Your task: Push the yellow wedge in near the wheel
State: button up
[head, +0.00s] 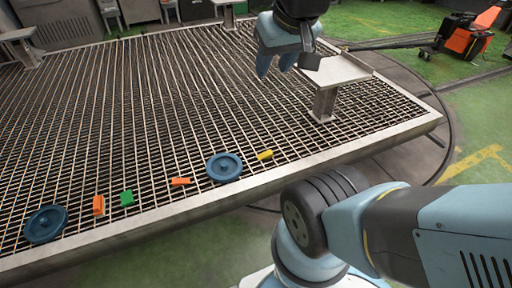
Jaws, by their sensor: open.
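The yellow wedge (265,155) is a small block on the metal grating in the head view. It lies just right of a blue wheel (224,167), with a small gap between them. The wheel lies flat near the grating's front edge. A second blue wheel (46,224) lies flat at the front left. My gripper (287,66) is open and appears empty at the top centre, well apart from the wedge in the picture. Its fingers are small and partly overlapped here.
An orange block (181,181) lies left of the nearer wheel. A green block (127,198) and another orange block (98,205) lie farther left. A metal pedestal (335,70) stands at the grating's right. The grating (120,110) behind the wheels is clear.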

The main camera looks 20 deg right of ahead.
aim_at(267, 155)
jog(key=k, duration=1.3)
jog(key=z, duration=0.55)
jog(key=i, duration=2.2)
jog(key=u, duration=0.2)
